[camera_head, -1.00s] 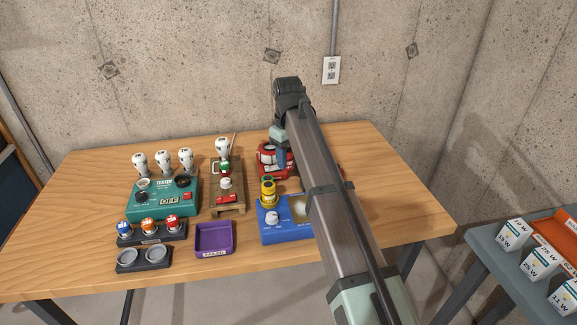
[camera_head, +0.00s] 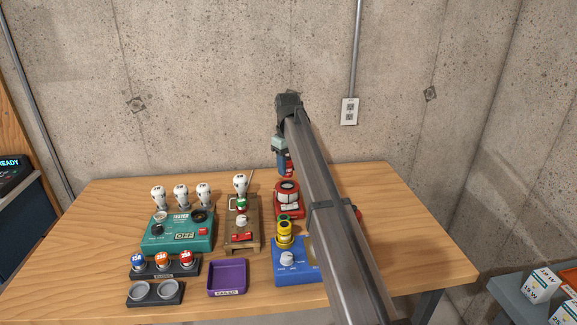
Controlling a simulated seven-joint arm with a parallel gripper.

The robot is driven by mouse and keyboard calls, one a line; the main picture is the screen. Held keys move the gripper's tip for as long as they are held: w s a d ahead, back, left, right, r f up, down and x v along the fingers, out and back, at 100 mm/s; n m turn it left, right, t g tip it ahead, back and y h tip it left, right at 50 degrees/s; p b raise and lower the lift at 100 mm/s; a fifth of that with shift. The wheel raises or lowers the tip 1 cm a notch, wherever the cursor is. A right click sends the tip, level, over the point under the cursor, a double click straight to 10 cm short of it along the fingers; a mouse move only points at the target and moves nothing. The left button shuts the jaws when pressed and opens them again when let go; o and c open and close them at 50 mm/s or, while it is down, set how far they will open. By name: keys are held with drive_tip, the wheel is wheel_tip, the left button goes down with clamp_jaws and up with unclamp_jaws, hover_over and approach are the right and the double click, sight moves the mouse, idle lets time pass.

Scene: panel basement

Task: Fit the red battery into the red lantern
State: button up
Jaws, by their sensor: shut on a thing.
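My gripper (camera_head: 284,162) hangs above the back of the table, just behind and above the red lantern. It is shut on a small red piece (camera_head: 289,169), apparently the red battery; the fingers hide much of it. My arm covers the lantern's right side.
Left of the lantern is a wooden stand (camera_head: 252,238). A blue box (camera_head: 290,274) with a yellow cylinder (camera_head: 285,234) is in front. A green tester (camera_head: 170,238), a rack (camera_head: 150,268) with blue, orange and red pieces, and a purple tray (camera_head: 242,277) lie left. Table's far left is clear.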

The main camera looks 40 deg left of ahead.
sight(288, 176)
drive_tip(key=shift+f, duration=2.4)
idle(5.1)
drive_tip(key=o, duration=0.8)
drive_tip(key=shift+o, duration=0.2)
drive_tip(key=shift+r, duration=0.1)
